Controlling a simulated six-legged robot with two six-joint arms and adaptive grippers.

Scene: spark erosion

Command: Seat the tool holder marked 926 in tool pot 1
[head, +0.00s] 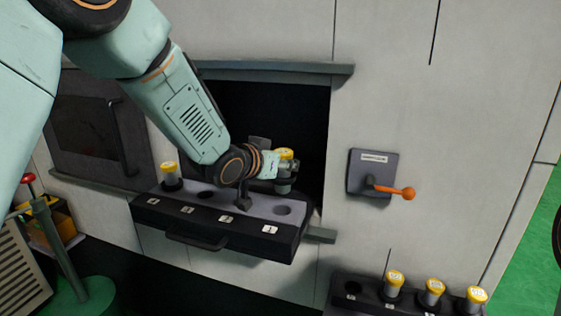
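My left gripper (276,168) comes in from the upper left and is shut on a tool holder (285,154) with a yellow top and grey body. The holder looks upright and is held above the right end of the tool drawer (225,240). Its marking is too small to read. The rightmost pot (283,210), behind a label that appears to read 1, is open and empty, just below the held holder. Another yellow-topped holder (170,170) stands in the leftmost pot. My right gripper is not in view.
The drawer sticks out of a dark opening (260,110) in a grey machine wall. An orange-knobbed lever (405,193) is on the wall to the right. A lower rack (375,305) holds three yellow-topped holders and one empty hole (353,288). A red-knobbed post (28,178) stands at left.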

